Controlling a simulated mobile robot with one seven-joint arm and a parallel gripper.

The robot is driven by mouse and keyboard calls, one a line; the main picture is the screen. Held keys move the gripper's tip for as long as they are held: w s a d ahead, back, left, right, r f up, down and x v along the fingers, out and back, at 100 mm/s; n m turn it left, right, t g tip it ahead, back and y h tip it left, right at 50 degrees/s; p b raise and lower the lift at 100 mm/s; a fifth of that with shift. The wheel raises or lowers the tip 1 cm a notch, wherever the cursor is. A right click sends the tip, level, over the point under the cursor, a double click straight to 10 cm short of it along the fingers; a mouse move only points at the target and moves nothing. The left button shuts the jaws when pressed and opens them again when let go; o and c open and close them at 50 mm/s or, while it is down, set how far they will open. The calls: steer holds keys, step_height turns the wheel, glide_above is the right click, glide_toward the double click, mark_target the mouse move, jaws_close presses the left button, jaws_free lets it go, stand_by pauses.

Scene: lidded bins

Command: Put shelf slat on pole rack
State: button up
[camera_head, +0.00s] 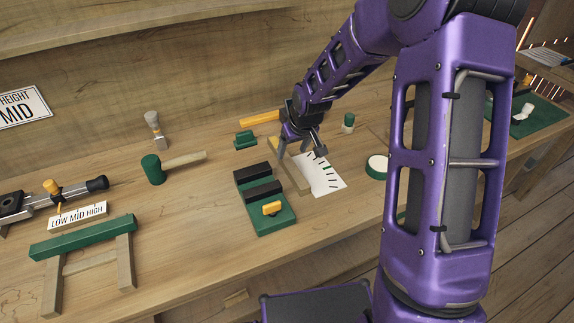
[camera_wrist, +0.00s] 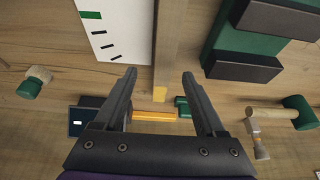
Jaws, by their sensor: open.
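The shelf slat appears to be the plain wooden strip with a yellow end, lying on the bench under my gripper in the head view (camera_head: 292,176) and running up the picture in the wrist view (camera_wrist: 167,45). My gripper (camera_head: 301,153) is open and empty, pointing down. In the wrist view its fingertips (camera_wrist: 158,76) are on either side of the slat near its yellow end; I cannot tell how high above it they are. No part is clearly labelled as the pole rack. A green-topped wooden frame with legs (camera_head: 83,239) stands front left.
A white marked sheet (camera_head: 322,174) lies right of the slat. A green base with black blocks (camera_head: 263,200) is to its left. A green-headed mallet (camera_head: 153,169), a clamp-like tool (camera_head: 75,192), a LOW MID HIGH sign (camera_head: 78,216) and a HEIGHT MID sign (camera_head: 22,108) are further left.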

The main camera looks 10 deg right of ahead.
mark_target(287, 160)
steer(key=x, duration=0.4)
steer(key=shift+s+a+f+b, duration=0.2)
steer(key=shift+a+b, duration=0.1)
steer(key=shift+b, duration=0.1)
steer(key=shift+w+f, duration=0.3)
steer(key=shift+f, duration=0.15)
jaws_close()
